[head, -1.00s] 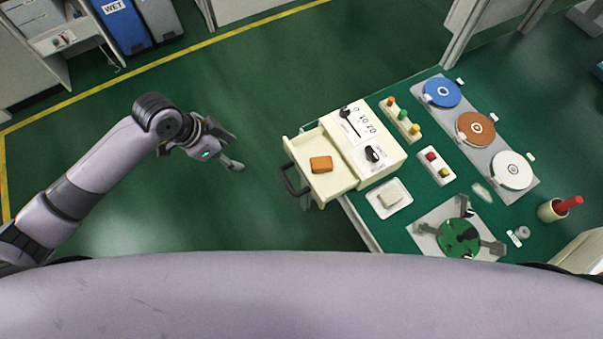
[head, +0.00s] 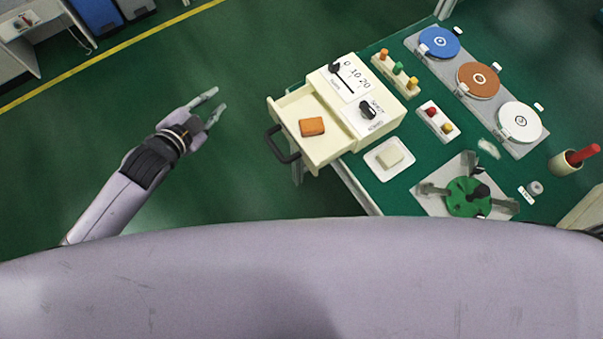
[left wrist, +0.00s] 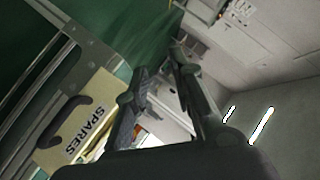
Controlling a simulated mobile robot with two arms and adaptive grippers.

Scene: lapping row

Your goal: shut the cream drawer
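The cream drawer (head: 297,103) stands pulled out from the left side of a cream cabinet (head: 375,90) in the head view. It has a dark handle (head: 279,146) on its front, and an orange-brown block (head: 312,127) lies inside. My left gripper (head: 215,101) is open and empty, left of the drawer and apart from it. In the left wrist view its fingers (left wrist: 160,65) are spread. The drawer front (left wrist: 92,112) with a SPARES label and handle shows at the left there. My right gripper is not in view.
The green-topped bench (head: 400,185) carries a white dish (head: 388,159), a green disc fixture (head: 466,197), blue, brown and white discs, coloured buttons and a cup (head: 566,163) with a red handle. The green floor (head: 250,190) left of the drawer is clear.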

